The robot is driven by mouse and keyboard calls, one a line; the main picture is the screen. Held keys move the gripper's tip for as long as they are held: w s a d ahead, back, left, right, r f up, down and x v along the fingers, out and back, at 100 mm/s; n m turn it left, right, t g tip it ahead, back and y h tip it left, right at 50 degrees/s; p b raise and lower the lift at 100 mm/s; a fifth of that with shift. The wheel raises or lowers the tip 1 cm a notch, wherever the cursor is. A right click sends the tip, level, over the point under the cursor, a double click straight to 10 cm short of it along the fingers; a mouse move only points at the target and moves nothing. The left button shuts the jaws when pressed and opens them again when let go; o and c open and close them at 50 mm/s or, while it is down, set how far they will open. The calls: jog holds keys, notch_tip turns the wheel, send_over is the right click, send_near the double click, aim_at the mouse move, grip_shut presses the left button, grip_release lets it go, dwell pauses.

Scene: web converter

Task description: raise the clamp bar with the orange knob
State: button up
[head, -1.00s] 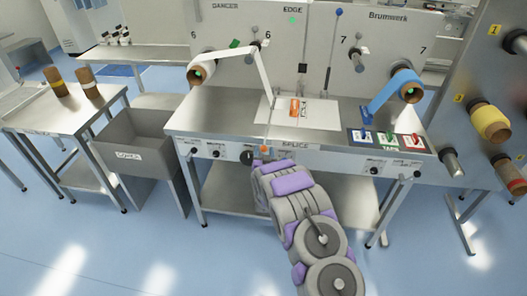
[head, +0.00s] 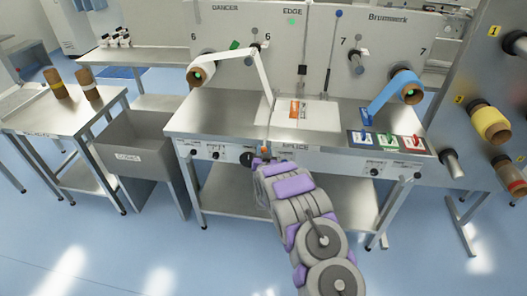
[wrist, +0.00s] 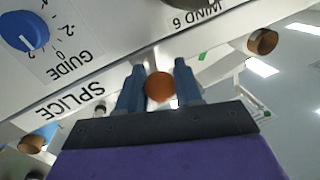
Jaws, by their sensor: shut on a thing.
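The orange knob (wrist: 159,87) sits between the two blue fingers of my gripper (wrist: 160,88) in the wrist view. The fingers are shut on its sides. In the head view the knob (head: 264,150) is a small orange spot at the front edge of the splice table, just left of the SPLICE label. My gripper (head: 260,160) is at that front edge, mostly hidden by my arm. A thin bar (head: 268,125) runs back from the knob along the left side of the white plate; I cannot tell for sure whether it is raised.
The steel table (head: 220,112) carries a white plate (head: 318,113) with an orange item on it (head: 296,109). A white web comes from the left roll (head: 201,72). A blue roll (head: 405,82) and coloured tape pads (head: 388,142) are at right. A grey bin (head: 125,158) stands left.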

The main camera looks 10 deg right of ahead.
grip_shut()
jog(key=shift+r, duration=0.15)
